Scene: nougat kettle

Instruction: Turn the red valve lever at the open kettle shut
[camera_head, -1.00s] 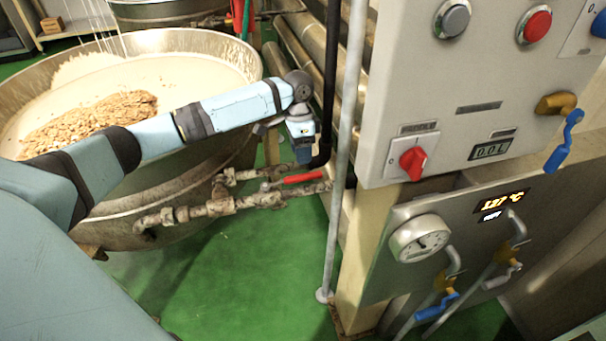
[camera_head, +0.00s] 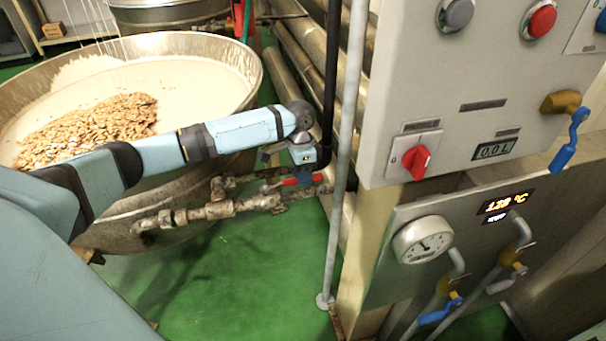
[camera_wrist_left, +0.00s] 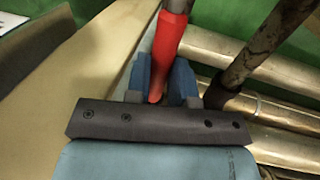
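The red valve lever (camera_head: 284,183) lies roughly level on the rusty valve pipe (camera_head: 222,208) beside the open kettle (camera_head: 262,75). My left gripper (camera_head: 305,180) points down at the lever's right end. In the left wrist view, the red lever (camera_wrist_left: 166,45) runs between the two blue fingertips of my left gripper (camera_wrist_left: 163,80), one on each side. Any gap is too small to tell whether the fingers press on it. The fingers hide part of the lever in the head view. My right gripper is not in view.
A thin grey upright pole (camera_head: 343,160) and a black pipe (camera_head: 329,90) stand close right of the gripper. A control cabinet (camera_head: 385,100) with a red knob (camera_head: 416,161) fills the right. Green floor (camera_head: 240,280) is clear below the valve.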

